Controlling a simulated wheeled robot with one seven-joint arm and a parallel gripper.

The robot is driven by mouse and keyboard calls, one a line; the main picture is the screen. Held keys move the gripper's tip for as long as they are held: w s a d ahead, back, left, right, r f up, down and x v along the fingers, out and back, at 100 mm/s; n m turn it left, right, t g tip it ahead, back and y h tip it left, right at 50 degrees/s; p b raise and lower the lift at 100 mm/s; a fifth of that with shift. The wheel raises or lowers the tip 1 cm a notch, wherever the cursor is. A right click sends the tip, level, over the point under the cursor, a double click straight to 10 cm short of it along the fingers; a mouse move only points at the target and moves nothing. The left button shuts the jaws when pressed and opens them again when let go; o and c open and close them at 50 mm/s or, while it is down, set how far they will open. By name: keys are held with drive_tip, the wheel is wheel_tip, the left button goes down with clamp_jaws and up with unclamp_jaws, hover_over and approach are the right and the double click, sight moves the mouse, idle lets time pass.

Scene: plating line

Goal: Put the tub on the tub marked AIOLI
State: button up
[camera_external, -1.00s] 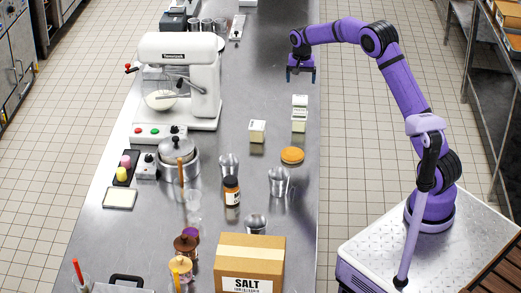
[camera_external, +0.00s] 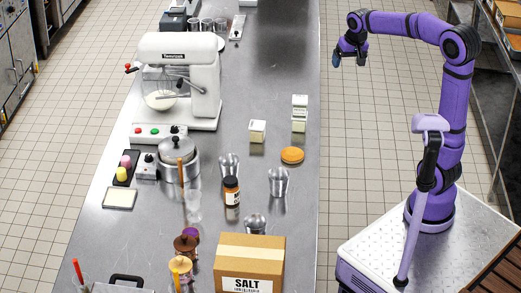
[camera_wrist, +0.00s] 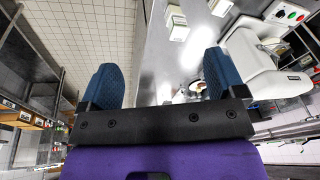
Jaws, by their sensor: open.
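A white tub (camera_external: 257,131) stands alone on the steel counter. To its right are two tubs, one on the other: an upper tub (camera_external: 300,102) on a lower tub (camera_external: 298,124). Their labels are too small to read, so I cannot tell which is marked AIOLI. In the wrist view a pale-lidded tub (camera_wrist: 175,22) and another tub (camera_wrist: 220,6) show beyond the fingers. My gripper (camera_external: 349,58) is open and empty, raised to the right of the counter's edge and apart from all tubs. Its blue fingers also show wide apart in the wrist view (camera_wrist: 160,80).
An orange round item (camera_external: 292,155), metal cups (camera_external: 278,182), a brown bottle (camera_external: 231,192) and a SALT box (camera_external: 249,262) stand nearer the front. A white mixer (camera_external: 190,80) is at left. The counter (camera_external: 285,55) behind the tubs is clear.

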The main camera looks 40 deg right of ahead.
drive_tip(key=s+f+n+t, duration=0.1)
drive_tip(key=s+n, duration=0.1)
drive_tip(key=s, duration=1)
drive_tip(key=s+a+f+n+t, duration=0.1)
drive_tip(key=s+n, duration=0.1)
drive_tip(key=s, duration=1.1)
drive_tip(key=shift+s+a+f+t, duration=0.15)
drive_tip(key=shift+f+t, duration=0.15)
drive_tip(key=shift+f, duration=0.1)
